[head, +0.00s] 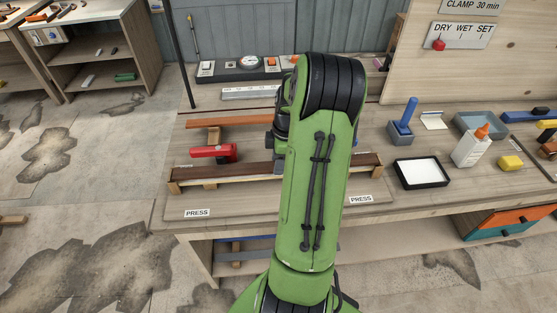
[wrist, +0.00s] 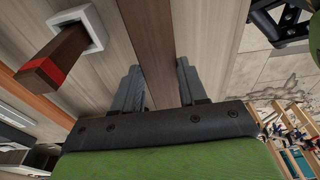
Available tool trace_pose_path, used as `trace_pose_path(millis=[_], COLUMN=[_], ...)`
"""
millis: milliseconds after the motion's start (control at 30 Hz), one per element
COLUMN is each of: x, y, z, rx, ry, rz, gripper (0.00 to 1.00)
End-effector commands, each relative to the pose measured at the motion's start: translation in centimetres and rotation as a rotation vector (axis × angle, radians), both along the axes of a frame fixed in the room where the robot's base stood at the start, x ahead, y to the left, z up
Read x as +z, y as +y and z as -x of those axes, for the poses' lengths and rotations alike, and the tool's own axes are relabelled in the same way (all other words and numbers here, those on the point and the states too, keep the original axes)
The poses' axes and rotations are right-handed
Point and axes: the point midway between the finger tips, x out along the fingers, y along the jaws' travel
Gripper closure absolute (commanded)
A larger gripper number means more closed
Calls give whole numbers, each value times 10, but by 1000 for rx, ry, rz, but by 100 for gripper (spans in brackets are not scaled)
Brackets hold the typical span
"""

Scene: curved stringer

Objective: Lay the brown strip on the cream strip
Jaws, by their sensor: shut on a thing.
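The brown strip (head: 225,171) runs left to right across the bench, and my arm hides its middle in the head view. The cream strip (head: 235,181) shows as a pale band just below the brown one, between end blocks. I cannot tell whether the two touch along their length. In the wrist view my gripper (wrist: 158,88) has one finger on each side of the brown strip (wrist: 148,40) and is shut on it. The cream strip cannot be made out in the wrist view.
To the right are a black-rimmed white tray (head: 421,172), a glue bottle (head: 471,146) and a blue-handled tool (head: 404,122). The front board by the PRESS labels is clear.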

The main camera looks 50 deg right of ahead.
Motion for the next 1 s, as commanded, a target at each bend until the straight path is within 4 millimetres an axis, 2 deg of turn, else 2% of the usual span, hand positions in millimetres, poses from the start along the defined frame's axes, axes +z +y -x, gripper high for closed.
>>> trace_pose_path(millis=[367,400,567,867,1000], x=[-11,-11,-10,-6,18], y=[0,0,0,0,-3], z=[0,0,0,0,1], rx=[0,0,0,-1,-2], ry=[-1,0,0,0,-3], rz=[1,0,0,0,5], gripper=[95,55,32,32,32])
